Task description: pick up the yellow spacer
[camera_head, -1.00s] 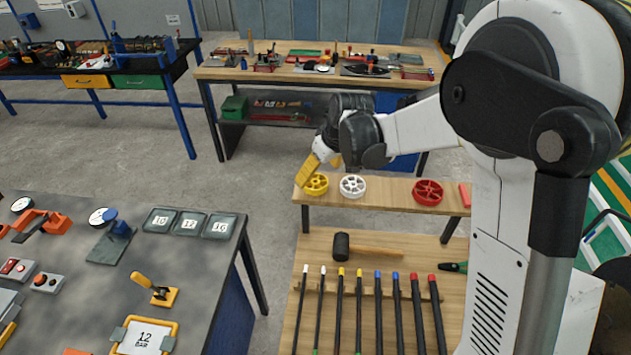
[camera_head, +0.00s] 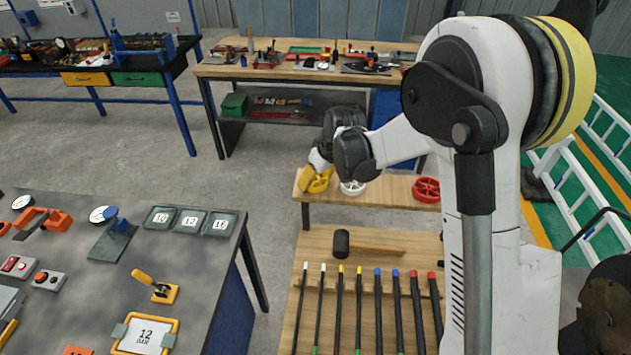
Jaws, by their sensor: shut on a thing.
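The yellow spacer (camera_head: 319,185) is a wheel-shaped ring at the left end of a raised wooden shelf (camera_head: 385,192). My gripper (camera_head: 313,184), with yellow fingers, reaches down over it and is shut on it. The fingers and wrist hide part of the spacer. I cannot tell whether it touches the shelf. A white spacer (camera_head: 352,187) sits just to the right, partly hidden behind my wrist. A red spacer (camera_head: 426,190) stands further right on the same shelf.
A grey table (camera_head: 215,262) with gauges and trays stands at left. A tool bench (camera_head: 222,72) stands behind, with open floor between.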

